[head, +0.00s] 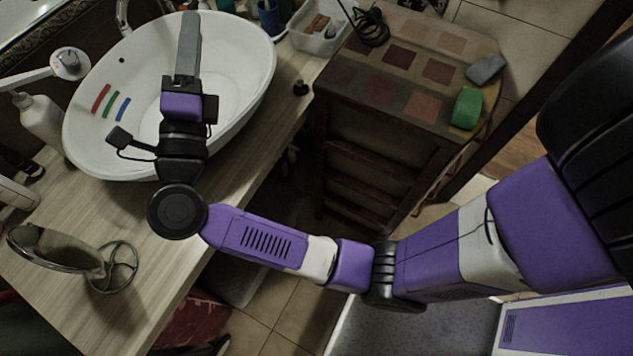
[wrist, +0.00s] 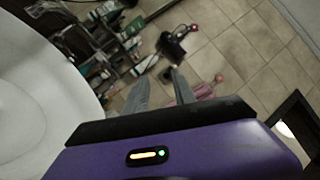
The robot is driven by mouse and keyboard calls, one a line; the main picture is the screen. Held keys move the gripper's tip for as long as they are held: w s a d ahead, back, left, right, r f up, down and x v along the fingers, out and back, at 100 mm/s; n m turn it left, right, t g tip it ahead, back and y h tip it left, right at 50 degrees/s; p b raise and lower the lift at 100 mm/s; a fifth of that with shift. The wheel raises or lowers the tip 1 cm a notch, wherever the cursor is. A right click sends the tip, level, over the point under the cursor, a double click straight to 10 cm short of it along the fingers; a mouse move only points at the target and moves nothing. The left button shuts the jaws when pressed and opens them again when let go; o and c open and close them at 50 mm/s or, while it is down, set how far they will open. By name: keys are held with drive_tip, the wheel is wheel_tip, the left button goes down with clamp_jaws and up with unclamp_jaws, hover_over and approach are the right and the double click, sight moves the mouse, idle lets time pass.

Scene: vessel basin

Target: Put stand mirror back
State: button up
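The stand mirror (head: 55,248), an oval mirror with a thin wire ring base, is on the wooden counter at the lower left of the head view. The mirror is not in the wrist view.
A faucet (head: 70,63) and a white bottle (head: 40,118) stand left of the basin. A wooden cabinet (head: 385,150) with a green sponge (head: 467,108) and a grey block (head: 486,69) on top is at right. Bare counter (head: 165,255) lies beside the mirror.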

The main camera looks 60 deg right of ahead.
drive_tip(key=s+a+f+n+t+y, duration=0.1)
drive_tip(key=s+a+f+n+y, duration=0.2)
drive_tip(key=s+n, duration=0.7)
drive_tip(key=s+a+f+n+t+y, duration=0.2)
drive_tip(key=s+f+n+y, duration=0.6)
drive_tip(key=n, duration=0.5)
drive_tip(key=s+a+f+n+t+y, duration=0.2)
drive_tip(key=s+a+f+n+y, duration=0.2)
drive_tip(key=s+n+y, duration=0.5)
drive_tip(key=s+f+n, duration=0.2)
drive_tip(key=s, duration=0.2)
drive_tip(key=shift+a+f+n, duration=0.2)
drive_tip(key=shift+a+n, duration=0.2)
drive_tip(key=shift+w, duration=0.1)
